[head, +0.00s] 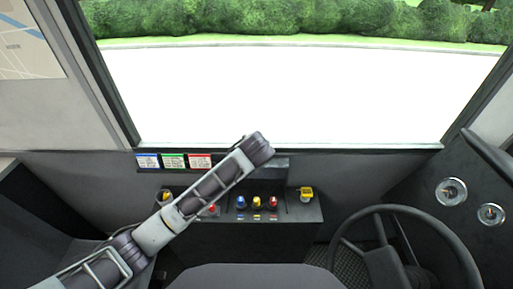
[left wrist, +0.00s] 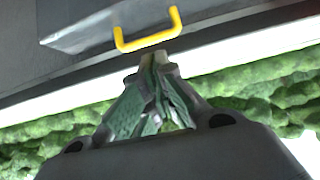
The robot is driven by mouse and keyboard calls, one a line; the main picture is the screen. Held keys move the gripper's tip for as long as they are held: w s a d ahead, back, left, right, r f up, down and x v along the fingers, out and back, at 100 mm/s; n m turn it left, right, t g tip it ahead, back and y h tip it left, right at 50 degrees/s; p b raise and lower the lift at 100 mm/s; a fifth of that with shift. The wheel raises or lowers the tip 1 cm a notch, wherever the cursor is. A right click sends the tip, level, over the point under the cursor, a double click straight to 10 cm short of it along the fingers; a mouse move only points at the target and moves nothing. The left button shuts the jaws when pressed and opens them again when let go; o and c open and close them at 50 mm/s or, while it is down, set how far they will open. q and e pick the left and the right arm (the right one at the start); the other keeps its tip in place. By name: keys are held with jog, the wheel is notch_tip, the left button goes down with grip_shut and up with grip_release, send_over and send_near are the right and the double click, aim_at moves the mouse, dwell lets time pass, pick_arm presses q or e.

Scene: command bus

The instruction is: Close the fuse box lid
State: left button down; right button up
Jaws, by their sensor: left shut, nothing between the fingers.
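A grey box-like part (left wrist: 90,32) with a yellow handle (left wrist: 148,41) fills the top of the left wrist view; it looks like the fuse box lid. In the head view a dark grey panel (head: 279,169), likely the same lid, stands behind the control panel, partly hidden by my left arm. My left gripper (left wrist: 154,60) is shut and empty, its fingertips just below the yellow handle in the picture. I cannot tell whether they touch it. In the head view my left arm reaches across to the lid, and its fingers are not clear. My right gripper is not in view.
The control panel (head: 260,232) carries coloured knobs and a yellow switch (head: 306,194). A steering wheel (head: 405,245) is at the right. The windscreen (head: 290,90) is behind.

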pick_arm(q)
jog(key=shift+x, duration=1.4)
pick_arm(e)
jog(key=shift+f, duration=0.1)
pick_arm(q)
jog(key=shift+f, duration=0.1)
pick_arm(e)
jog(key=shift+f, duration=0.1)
